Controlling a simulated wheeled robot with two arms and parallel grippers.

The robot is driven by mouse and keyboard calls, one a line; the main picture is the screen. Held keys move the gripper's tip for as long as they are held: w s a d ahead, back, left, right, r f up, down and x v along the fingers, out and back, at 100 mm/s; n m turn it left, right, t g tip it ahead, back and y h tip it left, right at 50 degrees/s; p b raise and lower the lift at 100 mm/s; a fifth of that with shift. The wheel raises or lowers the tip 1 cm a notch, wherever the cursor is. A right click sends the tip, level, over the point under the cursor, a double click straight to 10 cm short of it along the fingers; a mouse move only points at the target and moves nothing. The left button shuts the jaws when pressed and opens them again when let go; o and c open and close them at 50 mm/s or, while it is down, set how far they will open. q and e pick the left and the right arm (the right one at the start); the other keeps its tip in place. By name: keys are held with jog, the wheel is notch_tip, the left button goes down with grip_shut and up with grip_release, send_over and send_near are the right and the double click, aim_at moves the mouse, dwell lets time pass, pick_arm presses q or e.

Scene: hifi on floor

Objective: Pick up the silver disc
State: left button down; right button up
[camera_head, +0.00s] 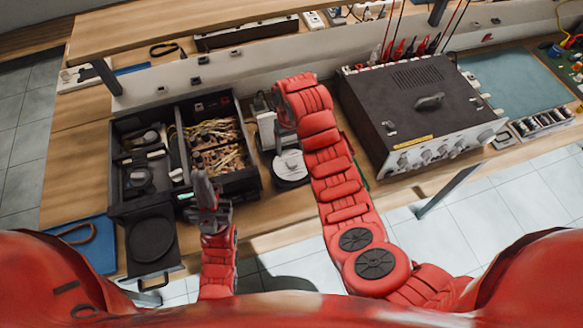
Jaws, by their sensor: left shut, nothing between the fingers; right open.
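The silver disc (290,166) is a flat, round, shiny piece on a dark round base on the wooden bench, between the open black case and the dark instrument. My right arm reaches up past it and partly covers its right side. My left gripper (205,189) is shut and empty, in front of the open black case and left of the disc.
The open black case (238,184) holds tangled wires and dark parts. A dark instrument (412,108) with front knobs stands right of my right arm. A black round pad (150,241) is at the lower left. A blue mat (88,240) lies left of it.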

aim_at(291, 160)
jog(key=shift+d+f, duration=0.1)
jog(key=shift+f, duration=0.3)
jog(key=shift+s+f+p, duration=0.1)
jog(key=shift+f+p, duration=0.15)
jog(key=shift+p, duration=0.2)
notch_tip(291, 160, down, 3)
jog(key=shift+f+p, duration=0.1)
jog(key=shift+p, duration=0.9)
jog(key=shift+f, duration=0.85)
grip_shut()
